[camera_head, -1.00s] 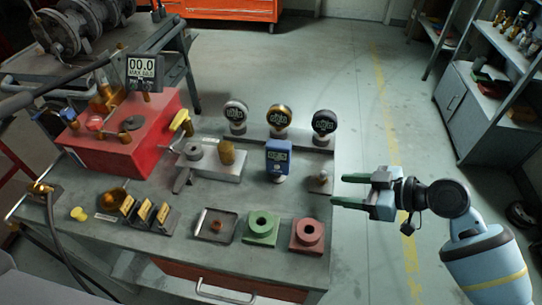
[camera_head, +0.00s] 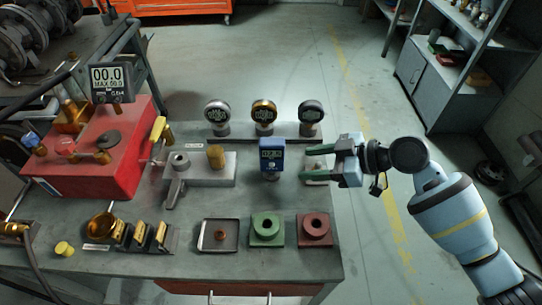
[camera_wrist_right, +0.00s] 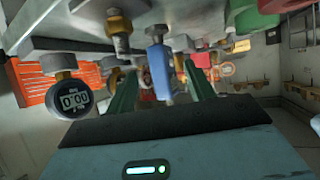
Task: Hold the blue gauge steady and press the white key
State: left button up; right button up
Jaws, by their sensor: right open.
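The blue gauge (camera_head: 271,158) stands upright on the bench, with a small display on its face. It also shows in the right wrist view (camera_wrist_right: 158,68), upside down and between the two green fingers. I cannot make out a white key on it. My right gripper (camera_head: 308,163) is open, just right of the gauge, with its fingers pointing left at it. In the head view the fingertips are still apart from the gauge. The small fitting to the right of the gauge is largely hidden by the fingers. My left gripper is not in view.
Three round gauges (camera_head: 263,115) stand in a row behind. A grey valve block (camera_head: 205,168) sits left of the blue gauge. A tray (camera_head: 219,235), a green block (camera_head: 266,230) and a red block (camera_head: 314,230) lie in front. A red box (camera_head: 95,160) is at left.

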aim_at(281, 170)
jog(key=shift+a, duration=0.1)
jog(key=shift+w+a+f, duration=0.1)
jog(key=shift+a+f, duration=0.05)
jog(key=shift+f, duration=0.05)
jog(key=b+x, duration=0.2)
jog(key=x, duration=0.6)
jog(key=shift+b, duration=0.35)
jog(key=shift+w+a+f, duration=0.1)
jog(key=shift+a+f, duration=0.1)
jog(key=shift+a, duration=0.4)
jog(key=shift+c, duration=0.2)
